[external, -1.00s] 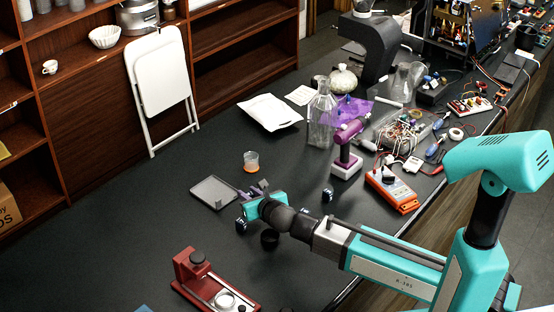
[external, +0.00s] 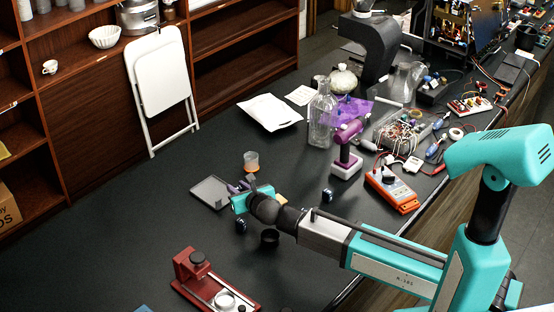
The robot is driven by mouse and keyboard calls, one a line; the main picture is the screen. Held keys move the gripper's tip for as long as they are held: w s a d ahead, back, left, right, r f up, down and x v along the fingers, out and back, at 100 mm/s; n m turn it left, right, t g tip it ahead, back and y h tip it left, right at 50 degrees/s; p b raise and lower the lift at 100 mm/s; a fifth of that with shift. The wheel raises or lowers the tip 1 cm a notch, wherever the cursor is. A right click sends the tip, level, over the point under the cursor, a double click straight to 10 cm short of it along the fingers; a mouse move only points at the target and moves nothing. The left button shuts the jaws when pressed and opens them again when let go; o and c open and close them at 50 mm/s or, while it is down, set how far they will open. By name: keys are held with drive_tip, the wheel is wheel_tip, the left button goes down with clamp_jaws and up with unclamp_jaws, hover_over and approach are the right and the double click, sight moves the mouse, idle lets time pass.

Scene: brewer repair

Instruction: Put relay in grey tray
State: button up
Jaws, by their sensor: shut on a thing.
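The grey tray (external: 208,191) lies flat on the dark bench, left of my gripper. My gripper (external: 243,185) is close beside the tray's right edge, with its fingers pointing away from the camera. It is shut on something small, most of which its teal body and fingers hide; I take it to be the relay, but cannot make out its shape. Two small dark block-like parts stand on the bench, one just below my gripper (external: 241,226) and one to the right (external: 328,194).
A small cup with orange contents (external: 251,161) stands just behind my gripper. A black round container (external: 270,239) is below my wrist, and a red fixture (external: 210,280) is in front. The left bench is clear.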

drive_tip(key=p, duration=0.2)
hover_over(215, 193)
drive_tip(key=shift+s+d+f, duration=0.2)
drive_tip(key=shift+f, duration=0.25)
idle(0.4)
drive_tip(key=shift+w+a+p, duration=0.2)
drive_tip(key=shift+p, duration=0.15)
drive_tip(key=shift+w+a+f, duration=0.1)
drive_tip(key=shift+w+f, duration=0.05)
drive_tip(key=shift+f, duration=0.05)
drive_tip(key=shift+f+p, duration=0.55)
drive_tip(key=shift+f, duration=1.1)
drive_tip(key=o, duration=1)
drive_tip(key=shift+f, duration=0.1)
drive_tip(key=shift+o, duration=0.3)
